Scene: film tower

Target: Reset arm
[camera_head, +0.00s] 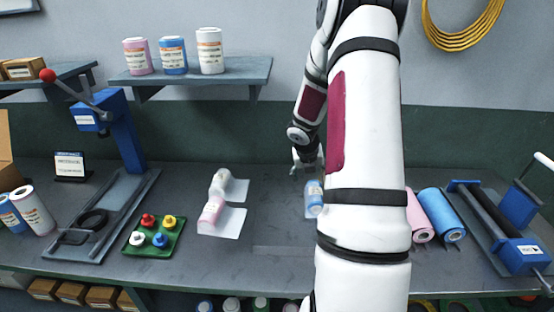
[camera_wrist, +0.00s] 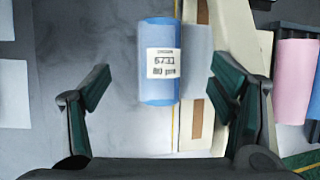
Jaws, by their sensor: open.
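My gripper (camera_wrist: 165,95) is open in the wrist view, its dark green fingers spread wide to either side of a blue film roll. The blue roll (camera_wrist: 160,62) has a white label reading "80 pre" and lies between the fingers in the picture, apart from both. In the head view my gripper (camera_head: 307,165) is over the workbench, just behind the blue roll (camera_head: 313,198), which lies on a pale sheet. My arm hides part of the bench to the right of the roll.
A white and a pink roll (camera_head: 212,212) lie on pale sheets left of centre. A green tray (camera_head: 133,250) with coloured knobs, a blue lever press (camera_head: 122,130), more rolls (camera_head: 441,213) and a roller machine (camera_head: 505,225) stand on the bench. A shelf (camera_head: 190,76) holds several canisters.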

